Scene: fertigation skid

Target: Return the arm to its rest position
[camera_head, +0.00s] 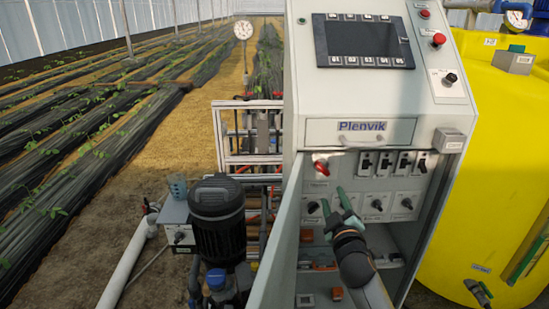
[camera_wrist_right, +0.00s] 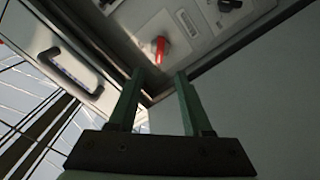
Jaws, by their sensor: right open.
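My right gripper (camera_head: 334,199) has green fingers, spread apart with nothing between them. In the head view it is in front of the lower switch panel of the grey control cabinet (camera_head: 295,80), by the open cabinet door (camera_head: 275,250). In the right wrist view the gripper (camera_wrist_right: 156,78) points up towards a panel with a red switch (camera_wrist_right: 160,48), which appears beyond the gap between the fingertips. The red switch also shows in the head view (camera_head: 321,167), above the gripper. I cannot tell the exact distance to the panel. My left gripper is not in view.
A black pump motor (camera_head: 217,220) and a white pipe (camera_head: 125,265) stand left of the cabinet. A yellow tank (camera_head: 500,150) stands close on the right. A black handle (camera_wrist_right: 70,72) shows in the wrist view. Open soil (camera_head: 75,250) lies at left.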

